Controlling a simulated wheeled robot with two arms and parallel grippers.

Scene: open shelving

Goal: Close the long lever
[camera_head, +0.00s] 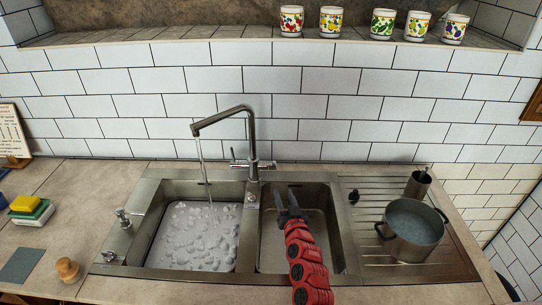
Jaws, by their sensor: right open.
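A steel tap (251,145) stands behind the double sink, its spout reaching left over the left basin. Water (207,185) runs from the spout into this basin. A thin upright lever (233,154) shows at the left of the tap base, and a short horizontal handle (268,164) sticks out on the right. I cannot tell surely which is the long lever. My right gripper (288,202), on a red arm, is open and empty over the right basin, in front of and to the right of the tap, apart from both handles. My left gripper is not in view.
The left basin (158,240) holds foamy water. A pot (410,240) and a small steel cup (417,185) stand on the drainboard at right. Sponges (30,210) and a soap dispenser (123,217) are at left. Several patterned cups line the ledge above.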

